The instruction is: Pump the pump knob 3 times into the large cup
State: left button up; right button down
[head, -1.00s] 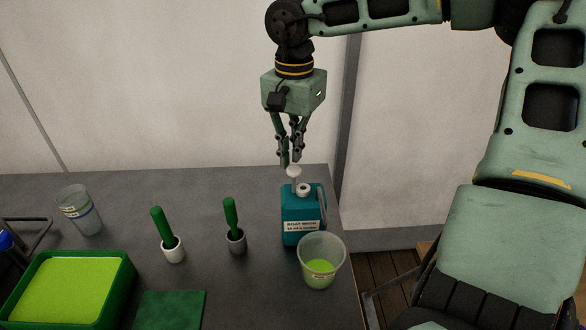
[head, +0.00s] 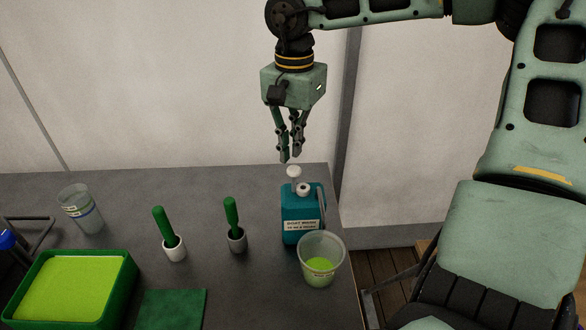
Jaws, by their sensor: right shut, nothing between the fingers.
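The pump knob (head: 294,172) is a white round cap on top of the teal boat wash bottle (head: 301,208), which stands upright near the table's right edge. The large cup (head: 321,259) is clear, stands in front of the bottle and holds some green liquid. My right gripper (head: 289,159) points down with its fingers together and empty. Its fingertips are just above and slightly left of the knob, and seem apart from it. My left gripper is not in view.
Another clear cup (head: 81,210) stands at the back left. Two green-handled tools stand in small pots (head: 174,248) (head: 237,240). A green tray (head: 128,281) with lime-green contents and a dark green cloth (head: 172,309) lie in front. The table's right edge is close to the large cup.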

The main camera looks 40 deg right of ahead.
aim_at(294, 169)
jog(key=shift+f+b, duration=2.2)
jog(key=shift+f, duration=0.7)
jog(key=shift+r, duration=0.15)
jog(key=shift+r+p, duration=2.15)
jog(key=shift+r, duration=0.65)
notch_tip(294, 169, up, 6)
jog(key=p, duration=0.4)
